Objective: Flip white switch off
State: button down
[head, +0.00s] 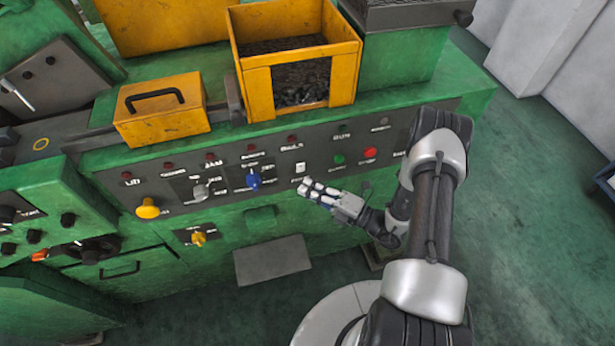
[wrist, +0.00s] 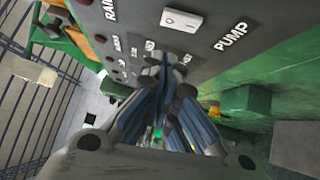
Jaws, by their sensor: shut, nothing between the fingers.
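The white switch (head: 301,168) is a small rocker on the grey control panel of the green machine. In the wrist view the white switch (wrist: 181,19) sits at the top, beside the word PUMP. My gripper (head: 304,187) is shut and empty, just below the switch in the head view. In the wrist view its closed fingers (wrist: 168,62) point toward the panel, a little below the switch. I cannot tell whether the fingertips touch the panel.
A blue knob (head: 254,180) and a grey knob (head: 200,191) sit left of the switch. Green (head: 339,159) and red (head: 370,152) buttons are to its right. A yellow bin (head: 257,92) of dark parts stands above the panel. Open floor (head: 540,200) lies to the right.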

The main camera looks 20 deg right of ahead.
aim_at(301, 168)
jog(key=w, duration=0.3)
jog(key=shift+w+d+r, duration=0.15)
jog(key=shift+w+r, duration=0.1)
jog(key=shift+w, duration=0.1)
jog(key=shift+w+r+m, duration=0.15)
jog(key=shift+w+m, duration=0.1)
jog(key=shift+m, duration=0.05)
